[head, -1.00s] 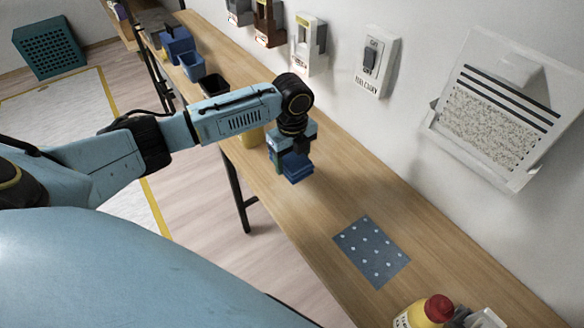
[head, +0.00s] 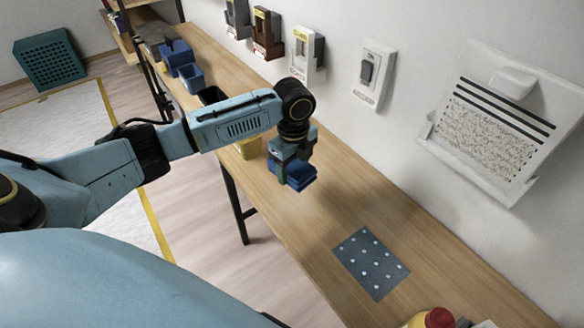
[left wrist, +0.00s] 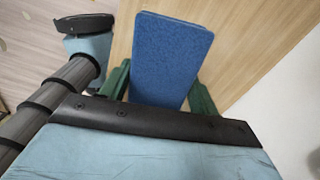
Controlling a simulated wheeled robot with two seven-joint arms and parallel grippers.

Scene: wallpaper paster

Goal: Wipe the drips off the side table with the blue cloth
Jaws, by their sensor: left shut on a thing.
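My left gripper (head: 292,166) is shut on the blue cloth (head: 301,175), a folded pad held above the wooden side table (head: 345,190). In the left wrist view the cloth (left wrist: 170,58) sits between the two green fingers. A dark grey-blue mat (head: 371,264) with several pale dots, which look like drips, lies on the table to the lower right of the gripper. The cloth is apart from the mat. My right gripper is not in view.
A yellow bottle with a red cap (head: 438,318) stands at the near end. Blue bins (head: 188,72), a black tray (head: 212,95) and a yellow container (head: 248,147) are toward the far end. A switch (head: 371,74) and a white holder (head: 497,115) are on the wall.

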